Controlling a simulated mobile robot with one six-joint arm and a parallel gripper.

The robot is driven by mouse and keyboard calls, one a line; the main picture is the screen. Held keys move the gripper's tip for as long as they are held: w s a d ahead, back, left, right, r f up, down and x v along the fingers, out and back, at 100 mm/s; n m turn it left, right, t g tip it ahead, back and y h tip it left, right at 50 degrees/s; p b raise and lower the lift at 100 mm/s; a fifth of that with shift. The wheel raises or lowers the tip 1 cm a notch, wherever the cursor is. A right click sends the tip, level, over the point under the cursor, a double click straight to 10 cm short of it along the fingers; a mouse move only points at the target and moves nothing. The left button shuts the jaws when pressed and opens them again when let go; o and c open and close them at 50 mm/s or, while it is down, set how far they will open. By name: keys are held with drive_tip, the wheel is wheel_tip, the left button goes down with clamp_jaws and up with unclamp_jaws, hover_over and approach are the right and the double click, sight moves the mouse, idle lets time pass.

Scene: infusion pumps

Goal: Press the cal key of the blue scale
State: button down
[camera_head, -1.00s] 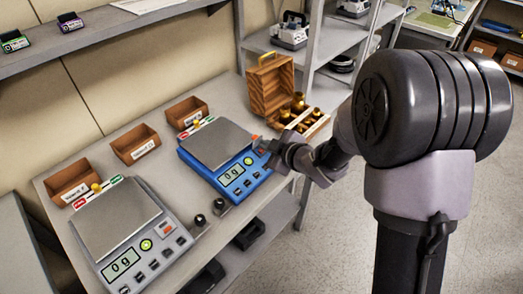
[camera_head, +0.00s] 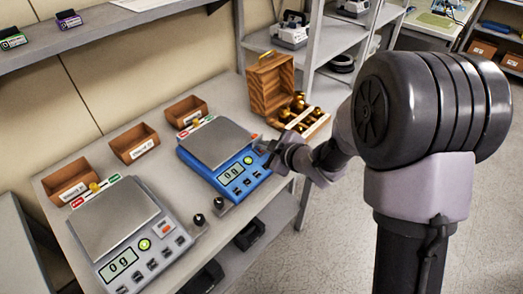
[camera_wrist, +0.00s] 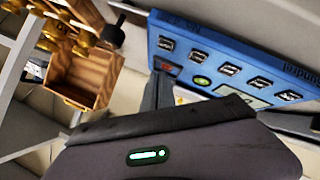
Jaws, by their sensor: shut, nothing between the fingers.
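The blue scale (camera_head: 236,177) stands on the bench with a grey pan (camera_head: 215,143) and a display reading 0 g. Its front panel carries several dark keys, a green button (camera_wrist: 201,81) and a red-orange key (camera_wrist: 168,68). The key labels are too small to read, so I cannot tell which is cal. My gripper (camera_head: 264,148) is shut and empty at the right end of the blue scale's panel. In the wrist view its fingertips (camera_wrist: 161,80) are close to the red-orange key and partly cover the panel's edge. I cannot tell whether they touch.
A grey scale (camera_head: 128,232) stands to the left, also showing 0 g. Brown bins (camera_head: 134,144) line the wall. An open wooden box of brass weights (camera_head: 272,82) stands behind my gripper.

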drive_tip(key=shift+a+f+b, duration=0.1)
drive_tip(key=shift+f+b, duration=0.2)
drive_tip(key=shift+b, duration=0.1)
idle(0.3)
drive_tip(key=shift+r, duration=0.1)
drive_tip(key=shift+s+d+r+p, duration=0.1)
drive_tip(key=shift+d+r+p, duration=0.1)
drive_tip(key=shift+r+p, duration=0.4)
drive_tip(key=r+p, duration=0.2)
drive_tip(key=r, duration=0.1)
drive_tip(key=d+r+p, duration=0.1)
drive_tip(key=r, duration=0.1)
drive_tip(key=shift+s+p, duration=0.35)
drive_tip(key=shift+s, duration=0.05)
drive_tip(key=shift+f, duration=0.1)
idle(0.4)
